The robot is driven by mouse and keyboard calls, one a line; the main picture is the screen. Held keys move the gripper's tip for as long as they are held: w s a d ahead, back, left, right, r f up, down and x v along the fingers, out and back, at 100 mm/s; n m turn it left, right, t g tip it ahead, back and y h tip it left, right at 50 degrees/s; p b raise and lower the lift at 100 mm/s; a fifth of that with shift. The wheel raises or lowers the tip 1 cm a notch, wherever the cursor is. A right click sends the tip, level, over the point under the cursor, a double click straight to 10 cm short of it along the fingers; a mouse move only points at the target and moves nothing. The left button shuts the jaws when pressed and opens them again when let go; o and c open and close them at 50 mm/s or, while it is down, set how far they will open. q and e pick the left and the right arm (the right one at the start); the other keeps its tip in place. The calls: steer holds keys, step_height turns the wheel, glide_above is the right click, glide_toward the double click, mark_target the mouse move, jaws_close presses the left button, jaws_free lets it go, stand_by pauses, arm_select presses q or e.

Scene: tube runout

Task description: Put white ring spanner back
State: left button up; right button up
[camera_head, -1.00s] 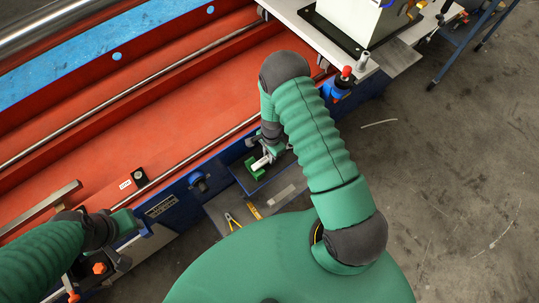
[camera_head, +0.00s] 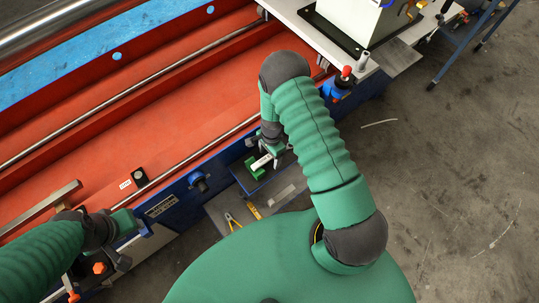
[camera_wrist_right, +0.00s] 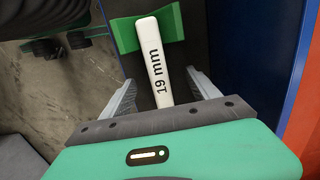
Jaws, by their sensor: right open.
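The white ring spanner (camera_wrist_right: 157,62), marked "19 mm", lies with its upper end in a green holder (camera_wrist_right: 174,28) in the right wrist view. Its lower end is hidden behind the gripper body. My right gripper (camera_wrist_right: 160,88) is open, with one grey finger on each side of the spanner and gaps between. In the head view the white spanner (camera_head: 261,162) shows small at the green holder (camera_head: 256,170), under my right gripper (camera_head: 272,149). My left arm comes in at the lower left, beside the red bed; its fingertips cannot be made out.
The holder sits in a blue tray (camera_head: 239,174) on the machine's side. A grey shelf (camera_head: 217,212) below carries yellow-handled pliers (camera_head: 232,220) and other small tools. The red machine bed (camera_head: 150,110) runs behind. Open floor (camera_head: 460,170) lies to the right.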

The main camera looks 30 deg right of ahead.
steer(key=shift+r, duration=0.1)
steer(key=shift+w+d+r+p, duration=0.1)
steer(key=shift+d+r+p, duration=0.05)
steer(key=shift+r+p, duration=2.6)
steer(key=shift+r+b, duration=0.15)
steer(key=shift+b, duration=0.15)
step_height(320, 180, up, 17)
steer(key=d+p, duration=0.1)
steer(key=shift+w, duration=0.15)
